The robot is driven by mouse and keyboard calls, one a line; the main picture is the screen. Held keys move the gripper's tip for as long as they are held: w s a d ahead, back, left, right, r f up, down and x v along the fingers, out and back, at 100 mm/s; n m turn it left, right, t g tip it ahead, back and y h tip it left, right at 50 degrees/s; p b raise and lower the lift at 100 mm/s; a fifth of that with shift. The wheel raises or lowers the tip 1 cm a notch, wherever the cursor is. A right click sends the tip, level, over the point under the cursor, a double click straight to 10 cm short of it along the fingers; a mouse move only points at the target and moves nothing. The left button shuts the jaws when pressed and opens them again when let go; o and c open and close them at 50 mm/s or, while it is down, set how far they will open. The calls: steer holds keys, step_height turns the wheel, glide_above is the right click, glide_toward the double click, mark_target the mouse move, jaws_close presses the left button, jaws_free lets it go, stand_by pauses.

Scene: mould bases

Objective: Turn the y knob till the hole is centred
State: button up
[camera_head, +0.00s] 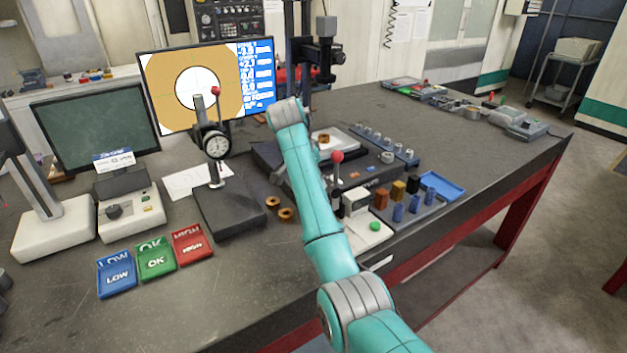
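The monitor (258,78) at the back shows a tan ring with a white round hole (190,92) and thin cross lines. The hole looks close to the middle of the picture area, but I cannot tell its exact offset. A measuring microscope with a dark column (323,62) stands right of the monitor. Its light stage plate (346,138) carries a small brass ring (325,139). My teal arm reaches up across the bench and covers part of the microscope base. My gripper is hidden behind the arm. I cannot identify the y knob with certainty.
A dial gauge stand (216,146) stands left of my arm, with two brass rings (286,214) beside it. LOW (117,279), OK (155,262) and HIGH (192,244) trays lie at front left. A red-knobbed device (338,158) and a blue tray (443,186) are on the right.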

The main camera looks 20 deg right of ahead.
steer(key=o, duration=1.1)
steer(key=shift+o, duration=0.2)
